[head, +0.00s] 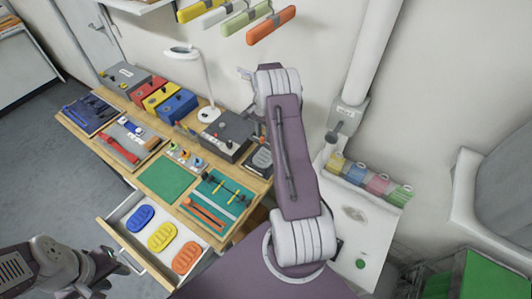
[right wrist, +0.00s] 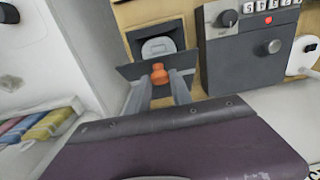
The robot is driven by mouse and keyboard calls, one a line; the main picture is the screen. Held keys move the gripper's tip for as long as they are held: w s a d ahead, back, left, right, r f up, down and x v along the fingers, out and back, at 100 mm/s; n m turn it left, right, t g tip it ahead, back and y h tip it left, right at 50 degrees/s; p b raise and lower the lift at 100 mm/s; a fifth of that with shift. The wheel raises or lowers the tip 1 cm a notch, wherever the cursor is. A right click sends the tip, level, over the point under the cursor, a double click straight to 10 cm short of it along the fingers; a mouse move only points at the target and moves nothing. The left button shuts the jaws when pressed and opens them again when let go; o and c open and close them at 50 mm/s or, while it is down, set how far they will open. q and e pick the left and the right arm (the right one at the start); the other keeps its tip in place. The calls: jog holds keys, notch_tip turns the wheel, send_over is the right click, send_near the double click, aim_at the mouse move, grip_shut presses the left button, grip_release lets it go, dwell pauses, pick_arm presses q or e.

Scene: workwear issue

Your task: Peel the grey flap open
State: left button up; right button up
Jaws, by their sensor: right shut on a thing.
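The grey flap (right wrist: 137,71) shows in the right wrist view as a dark plate tilted out from a wooden front. An orange knob (right wrist: 158,72) stands on it. My right gripper (right wrist: 160,84) has its two grey fingers on either side of this knob and is shut on it. Behind the flap, a dark-framed opening shows a pale round item (right wrist: 158,46). In the head view my right arm covers most of this spot. My left gripper (head: 128,264) is at the lower left, near the open drawer, apart from the flap; its finger gap is unclear.
A grey box with dials (right wrist: 252,45) stands right beside the flap. The wooden bench (head: 150,176) carries tool trays, coloured boxes and a lamp (head: 204,78). An open drawer (head: 150,262) holds blue, yellow and orange pads. Coloured rolls (head: 377,184) lie to the right.

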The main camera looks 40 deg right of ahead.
jog(key=shift+w+d+r+p, duration=0.25)
jog(key=shift+d+r+p, duration=0.25)
jog(key=shift+d+r, duration=0.2)
jog(key=shift+w+d+r, duration=0.1)
jog(key=shift+d+r, duration=0.1)
jog(key=shift+d, duration=0.35)
jog(key=o, duration=1)
jog(key=shift+c, duration=0.2)
